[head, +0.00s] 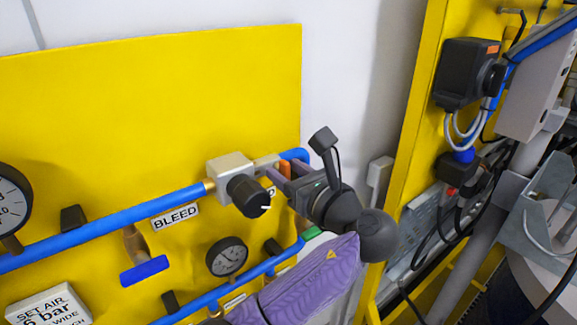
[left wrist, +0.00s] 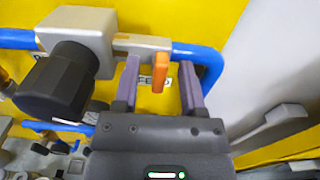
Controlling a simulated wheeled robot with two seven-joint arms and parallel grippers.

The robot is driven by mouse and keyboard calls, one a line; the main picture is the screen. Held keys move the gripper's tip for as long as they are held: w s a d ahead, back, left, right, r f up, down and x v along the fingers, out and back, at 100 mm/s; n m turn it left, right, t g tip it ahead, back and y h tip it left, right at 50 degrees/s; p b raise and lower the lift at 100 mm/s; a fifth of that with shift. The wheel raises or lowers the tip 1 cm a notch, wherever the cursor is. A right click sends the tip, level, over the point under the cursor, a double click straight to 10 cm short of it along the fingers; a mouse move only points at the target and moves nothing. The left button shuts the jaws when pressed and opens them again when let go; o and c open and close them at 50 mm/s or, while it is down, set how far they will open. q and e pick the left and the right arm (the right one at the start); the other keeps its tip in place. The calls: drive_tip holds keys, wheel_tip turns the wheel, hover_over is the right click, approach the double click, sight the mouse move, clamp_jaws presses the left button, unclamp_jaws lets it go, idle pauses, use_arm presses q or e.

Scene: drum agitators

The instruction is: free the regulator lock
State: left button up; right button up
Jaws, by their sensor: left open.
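The regulator is a pale grey block (head: 231,168) with a black knob (head: 248,196) on the blue pipe; its block (left wrist: 80,25) and knob (left wrist: 57,82) also show in the left wrist view. A small orange tab (left wrist: 159,72), seemingly the regulator lock, hangs by the bracket right of the block; it also shows in the head view (head: 285,170). My left gripper (head: 287,174) is open, its purple fingers on either side of the tab. In the left wrist view the gripper (left wrist: 160,78) shows a gap on both sides of the tab. My right gripper is out of view.
The blue pipe (head: 110,226) crosses the yellow panel (head: 150,110) and bends just beyond the tab. A gauge (head: 227,257), a BLEED label (head: 175,217) and a blue-handled valve (head: 144,270) sit below. The white wall (head: 350,70) to the right is mostly clear.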

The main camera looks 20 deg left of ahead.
use_arm(q)
drive_tip(key=shift+c, duration=1.2)
clamp_jaws()
